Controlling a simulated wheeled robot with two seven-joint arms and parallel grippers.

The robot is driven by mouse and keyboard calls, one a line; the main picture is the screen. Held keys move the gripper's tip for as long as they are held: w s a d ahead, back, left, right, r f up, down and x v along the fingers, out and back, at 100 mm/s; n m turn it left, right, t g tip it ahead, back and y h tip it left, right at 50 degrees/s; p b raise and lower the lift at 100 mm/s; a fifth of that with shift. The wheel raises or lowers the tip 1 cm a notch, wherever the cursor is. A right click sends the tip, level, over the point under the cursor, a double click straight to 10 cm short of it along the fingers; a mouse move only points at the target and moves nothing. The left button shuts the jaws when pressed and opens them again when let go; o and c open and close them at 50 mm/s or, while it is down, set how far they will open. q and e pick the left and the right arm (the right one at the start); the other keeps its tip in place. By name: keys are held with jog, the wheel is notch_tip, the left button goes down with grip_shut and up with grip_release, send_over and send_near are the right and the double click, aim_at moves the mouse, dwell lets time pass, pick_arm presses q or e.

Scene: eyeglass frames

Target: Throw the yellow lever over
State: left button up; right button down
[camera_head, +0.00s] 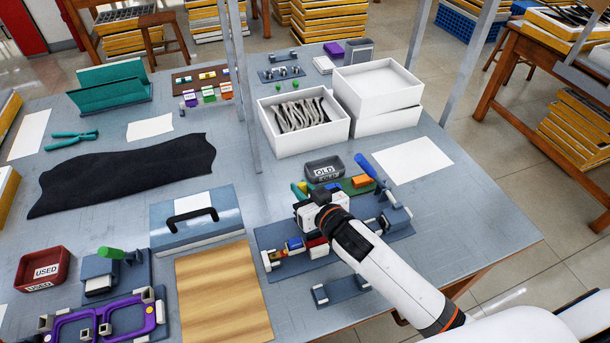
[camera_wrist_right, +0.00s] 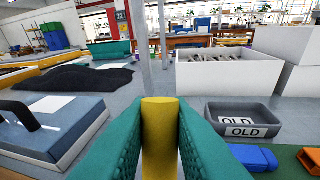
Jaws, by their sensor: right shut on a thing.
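The yellow lever (camera_wrist_right: 160,140) stands upright between the two teal fingers of my right gripper (camera_wrist_right: 161,118) in the right wrist view. The fingers are shut on it, one on each side, and its rounded top shows just above them. In the head view my right gripper (camera_head: 302,190) points down at the blue-grey fixture (camera_head: 262,238) in the middle of the table. The gripper and arm hide the lever there, so its base and mount cannot be seen. My left gripper is in neither view.
A grey OLD bin (camera_head: 325,169) and a blue handle (camera_head: 365,164) stand close behind the gripper. A white box (camera_head: 335,128) of frames stands farther back. A blue case (camera_head: 197,222) with a black handle and a wooden board (camera_head: 222,290) lie to the left.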

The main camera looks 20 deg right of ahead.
jog(key=w+g+p, duration=0.1)
jog(key=g+p, duration=0.1)
jog(key=p, duration=0.2)
jog(key=w+f+g+p, duration=0.1)
jog(key=w+g+p, duration=0.1)
jog(key=p, duration=0.3)
jog(key=shift+m, duration=0.3)
jog(key=shift+w+a+f+g+h+p, duration=0.1)
jog(key=shift+w+f+g+h+p, duration=0.3)
jog(key=shift+f+g+p, duration=0.45)
jog(key=shift+w+f+g+p, duration=0.1)
jog(key=shift+f+g+p, duration=0.15)
jog(key=shift+g+p, duration=0.35)
jog(key=c, duration=1.3)
grip_release()
jog(key=shift+f, duration=0.1)
jog(key=shift+c, duration=0.2)
jog(key=v, duration=1.2)
